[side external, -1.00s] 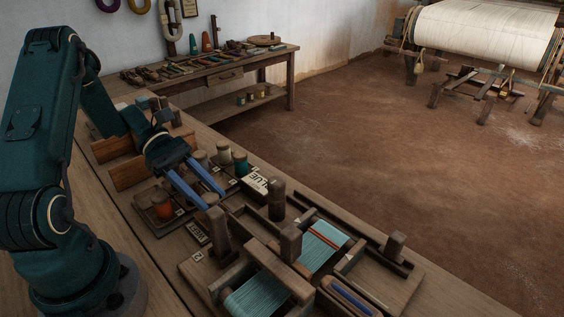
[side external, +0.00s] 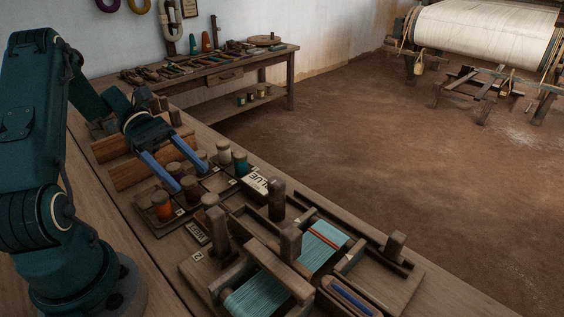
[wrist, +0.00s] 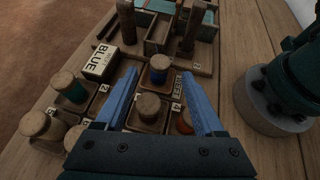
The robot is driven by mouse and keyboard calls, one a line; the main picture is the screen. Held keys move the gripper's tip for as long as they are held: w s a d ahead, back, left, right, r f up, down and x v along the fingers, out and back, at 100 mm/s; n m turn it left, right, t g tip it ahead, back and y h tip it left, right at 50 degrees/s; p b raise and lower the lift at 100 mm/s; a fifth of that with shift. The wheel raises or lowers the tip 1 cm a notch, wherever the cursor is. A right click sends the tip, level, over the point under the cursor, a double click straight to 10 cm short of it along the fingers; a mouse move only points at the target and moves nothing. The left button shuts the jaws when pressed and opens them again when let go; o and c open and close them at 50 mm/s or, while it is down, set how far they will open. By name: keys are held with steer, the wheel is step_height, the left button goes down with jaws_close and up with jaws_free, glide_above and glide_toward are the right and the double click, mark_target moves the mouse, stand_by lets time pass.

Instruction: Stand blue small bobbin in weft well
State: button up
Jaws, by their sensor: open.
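A blue bobbin (wrist: 159,70) with a tan top stands upright in a tray compartment in the wrist view, ahead of my fingertips. My gripper (side external: 191,180) is open and low over the bobbin tray in the side view. In the wrist view my gripper (wrist: 165,97) has its two blue fingers apart on either side of a dark bobbin with a tan top (wrist: 149,108), without visible grip. A small lettered card (wrist: 177,88) lies beside the blue bobbin; it also shows in the side view (side external: 195,232). I cannot tell which hollow is the weft well.
A teal bobbin (wrist: 70,88), a cream bobbin (wrist: 36,124) and an orange bobbin (side external: 162,208) stand close by. A "BLUE" card (side external: 257,183) lies near the tray's far side. Upright posts (side external: 277,200) and the loom with teal warp (side external: 265,290) stand to the right.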

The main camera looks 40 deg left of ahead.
steer(key=shift+s+a+r, duration=0.1)
steer(key=shift+a+r, duration=0.2)
steer(key=shift+a, duration=0.25)
steer(key=shift+d+r, duration=0.15)
steer(key=shift+r, duration=0.1)
steer(key=s+d+r+m+t+y, duration=0.1)
steer(key=s+d+r+m+y, duration=0.2)
steer(key=d+m+y, duration=0.3)
steer(key=s+d+r+m+t+y, duration=0.2)
steer(key=d+m+y, duration=0.4)
steer(key=m, duration=0.8)
step_height(320, 180, up, 2)
steer(key=shift+s+d+r, duration=0.1)
steer(key=shift+s+d, duration=0.5)
steer(key=shift+d, duration=0.1)
